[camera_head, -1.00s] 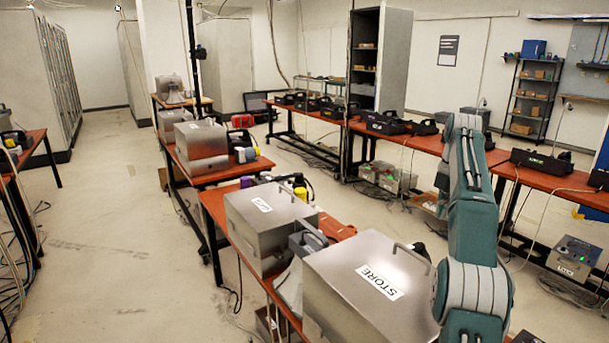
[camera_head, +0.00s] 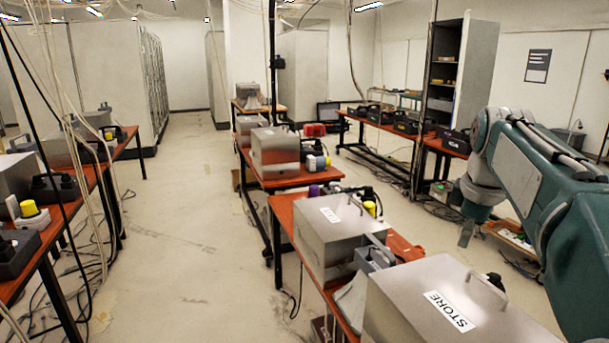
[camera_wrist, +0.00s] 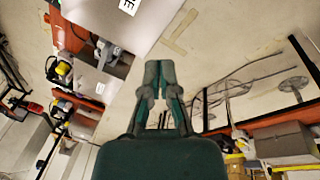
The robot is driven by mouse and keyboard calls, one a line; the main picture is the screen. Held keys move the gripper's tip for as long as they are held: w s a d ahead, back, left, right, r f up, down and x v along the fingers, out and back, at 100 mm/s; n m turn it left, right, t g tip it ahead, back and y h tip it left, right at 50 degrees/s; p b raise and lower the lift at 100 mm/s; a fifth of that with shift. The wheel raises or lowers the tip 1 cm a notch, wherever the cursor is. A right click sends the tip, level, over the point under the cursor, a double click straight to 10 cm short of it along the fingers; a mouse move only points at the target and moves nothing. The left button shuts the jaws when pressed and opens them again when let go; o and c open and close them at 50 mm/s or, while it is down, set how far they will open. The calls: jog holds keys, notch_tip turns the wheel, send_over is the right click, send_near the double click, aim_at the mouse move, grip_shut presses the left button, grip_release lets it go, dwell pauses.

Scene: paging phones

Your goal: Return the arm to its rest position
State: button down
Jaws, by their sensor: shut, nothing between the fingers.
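My teal arm (camera_head: 555,185) reaches in from the right edge of the head view, raised and bent. My gripper (camera_head: 467,233) hangs from its end in the head view, right of the row of orange benches and in the air. In the wrist view my gripper (camera_wrist: 160,70) has its two fingers together with nothing between them. Below and beyond the fingers is bare floor. A steel box labelled STORE (camera_head: 440,305) stands at the bottom of the head view, left of my arm. My gripper appears apart from it.
Another steel box (camera_head: 330,232) stands behind the STORE box. An orange bench (camera_head: 300,180) with more equipment stands farther back. Another bench (camera_head: 95,190) is at left with hanging cables. A dark shelf cabinet (camera_head: 445,75) stands at the back right. An aisle of clear floor (camera_head: 180,250) runs between benches.

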jog(key=s+a+f+m+t, duration=0.1)
jog(key=s+a+f+m, duration=0.4)
jog(key=s, duration=0.5)
jog(key=s+a+f+m+t, duration=0.2)
jog(key=s+a+f+m, duration=0.3)
jog(key=s+a+f, duration=0.2)
jog(key=s+f, duration=0.2)
jog(key=s, duration=0.2)
jog(key=shift+a+f+m, duration=0.15)
jog(key=shift+f+m, duration=0.2)
jog(key=shift+m, duration=0.05)
jog(key=shift+s, duration=0.1)
